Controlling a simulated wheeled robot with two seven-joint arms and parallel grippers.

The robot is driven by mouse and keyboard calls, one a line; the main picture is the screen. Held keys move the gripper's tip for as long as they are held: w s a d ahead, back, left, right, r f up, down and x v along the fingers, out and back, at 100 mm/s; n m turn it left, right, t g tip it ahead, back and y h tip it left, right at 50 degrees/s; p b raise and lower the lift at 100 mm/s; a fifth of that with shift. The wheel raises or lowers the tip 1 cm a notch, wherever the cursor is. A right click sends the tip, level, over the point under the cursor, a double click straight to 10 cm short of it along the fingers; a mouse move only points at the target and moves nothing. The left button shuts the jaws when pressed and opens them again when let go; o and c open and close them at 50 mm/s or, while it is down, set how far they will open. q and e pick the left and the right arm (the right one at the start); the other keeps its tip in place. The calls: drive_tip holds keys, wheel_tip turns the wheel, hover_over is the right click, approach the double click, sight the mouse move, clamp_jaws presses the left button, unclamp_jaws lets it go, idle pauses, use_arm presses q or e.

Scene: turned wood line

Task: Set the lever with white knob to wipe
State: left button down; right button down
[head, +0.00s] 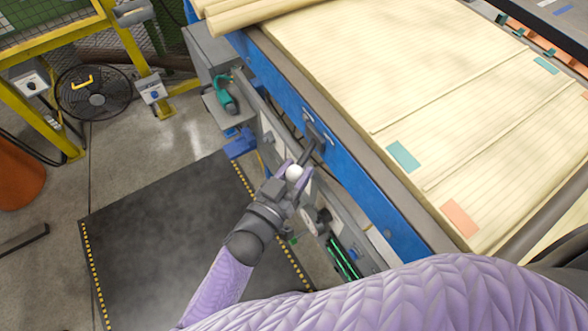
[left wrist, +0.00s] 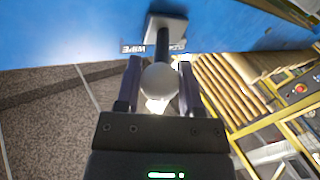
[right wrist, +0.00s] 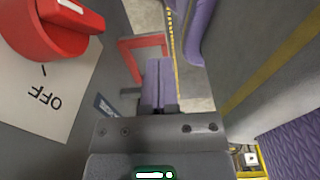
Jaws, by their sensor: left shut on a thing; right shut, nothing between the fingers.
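The lever (head: 310,150) with the white knob (head: 293,173) sticks out from the blue side of the machine. My left gripper (head: 292,176) is shut on the white knob. In the left wrist view the knob (left wrist: 159,82) sits between the two fingers (left wrist: 158,88), and the dark shaft (left wrist: 162,45) runs up to a grey mount on the blue panel. A label reading WIPE (left wrist: 132,47) shows left of the shaft, and part of another label shows to its right, its text hard to read. My right gripper (right wrist: 160,80) is shut and empty, seen only in the right wrist view.
A red rotary switch (right wrist: 65,28) marked OFF is close at the left of the right wrist view. A green hand tool (head: 227,100) hangs on the machine's side. A dark mat (head: 155,235) lies on the floor. Pale boards (head: 390,60) cover the machine top.

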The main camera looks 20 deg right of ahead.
use_arm(q)
drive_tip(key=shift+c, duration=1.2)
unclamp_jaws()
drive_tip(key=shift+d, duration=0.1)
use_arm(e)
wheel_tip(320, 180, up, 2)
drive_tip(key=shift+w+d+r+p, duration=0.1)
drive_tip(key=shift+p, duration=0.95)
use_arm(q)
drive_tip(key=v, duration=1)
